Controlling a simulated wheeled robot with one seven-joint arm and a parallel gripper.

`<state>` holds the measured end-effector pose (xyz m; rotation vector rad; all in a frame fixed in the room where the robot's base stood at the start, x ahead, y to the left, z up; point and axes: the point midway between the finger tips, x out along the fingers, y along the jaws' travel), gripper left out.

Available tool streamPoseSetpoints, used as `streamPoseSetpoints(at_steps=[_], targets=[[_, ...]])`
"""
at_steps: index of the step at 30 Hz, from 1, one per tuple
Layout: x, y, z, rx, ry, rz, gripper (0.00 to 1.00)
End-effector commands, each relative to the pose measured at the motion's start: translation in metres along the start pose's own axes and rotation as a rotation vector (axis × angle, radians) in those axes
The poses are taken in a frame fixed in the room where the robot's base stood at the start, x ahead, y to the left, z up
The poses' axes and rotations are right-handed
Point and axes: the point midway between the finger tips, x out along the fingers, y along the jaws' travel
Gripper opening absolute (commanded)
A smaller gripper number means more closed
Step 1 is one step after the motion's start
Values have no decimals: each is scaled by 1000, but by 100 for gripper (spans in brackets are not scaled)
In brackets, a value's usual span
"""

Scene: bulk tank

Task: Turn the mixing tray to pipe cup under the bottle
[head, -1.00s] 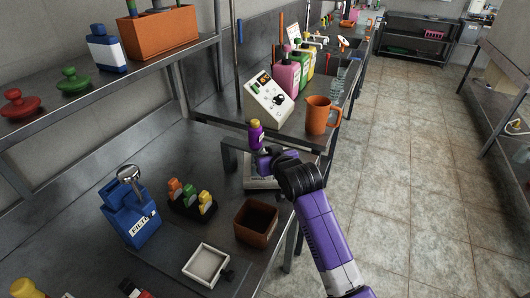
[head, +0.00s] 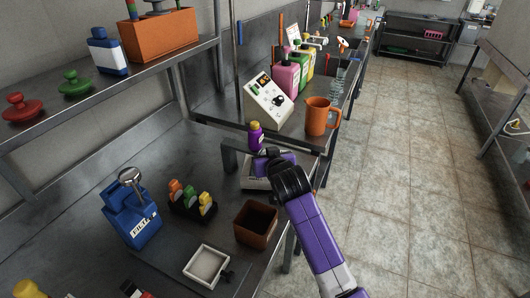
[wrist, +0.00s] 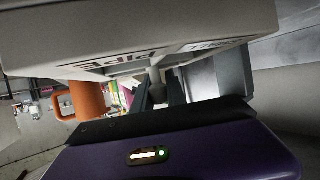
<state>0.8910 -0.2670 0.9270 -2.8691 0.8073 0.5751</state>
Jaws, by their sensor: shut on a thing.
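The mixing tray (head: 257,184), pale grey, sits at the far end of the near bench, largely covered by my arm in the head view. In the wrist view the tray (wrist: 120,30) fills the top, with dark lettering that seems to read PIPE, upside down. My gripper (head: 266,153) is at the tray; in the wrist view its dark fingers (wrist: 159,92) are shut on a pale stem (wrist: 156,82) below the tray's edge. The purple bottle (head: 255,135) with a yellow cap stands just behind the gripper. The tray's cups are hidden, so which one is under the bottle cannot be told.
An orange mug (head: 317,117) and a white control box (head: 268,100) stand beyond the bottle. A brown open box (head: 256,224), a holder with coloured items (head: 193,200) and a blue container (head: 131,213) are nearer. The floor to the right is clear.

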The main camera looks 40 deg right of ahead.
Motion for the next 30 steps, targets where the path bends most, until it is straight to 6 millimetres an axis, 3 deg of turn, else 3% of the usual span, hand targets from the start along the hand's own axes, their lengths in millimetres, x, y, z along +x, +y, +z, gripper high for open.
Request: streamPoseSetpoints(at_steps=[11,12,15,30], targets=[[0,1,1,9,2,20,0],[0,1,0,9,2,20,21],[0,1,0,8,2,20,39],[1,1,1,-3,-1,-14,39]])
